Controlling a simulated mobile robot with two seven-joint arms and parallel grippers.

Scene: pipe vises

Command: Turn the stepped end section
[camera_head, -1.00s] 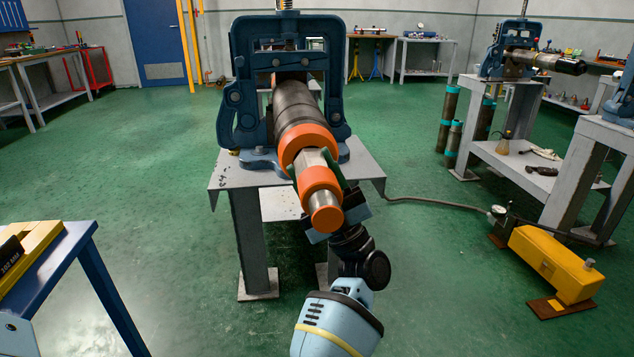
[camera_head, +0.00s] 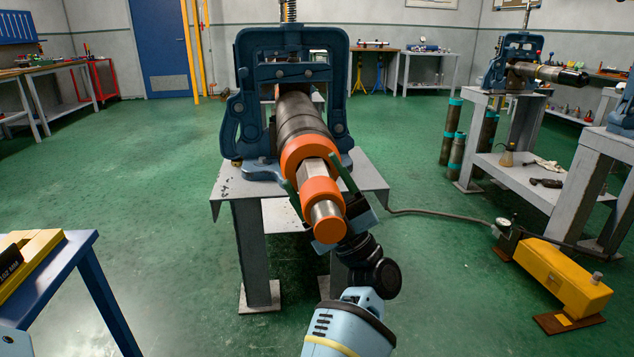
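The stepped end section (camera_head: 321,190) points toward me from the dark pipe (camera_head: 298,112). It has orange collars, a bare metal neck with flat faces, and an orange-faced round end. The pipe is held in a blue vise (camera_head: 240,80) on a grey stand. The lower part of the gripper is partly hidden behind the section. My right gripper is not in view.
A blue table with a yellow item (camera_head: 28,262) stands at lower left. A yellow pump (camera_head: 562,275) with a hose lies on the floor at right. Another vise on a stand (camera_head: 512,62) is at the back right. Green floor is clear on the left.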

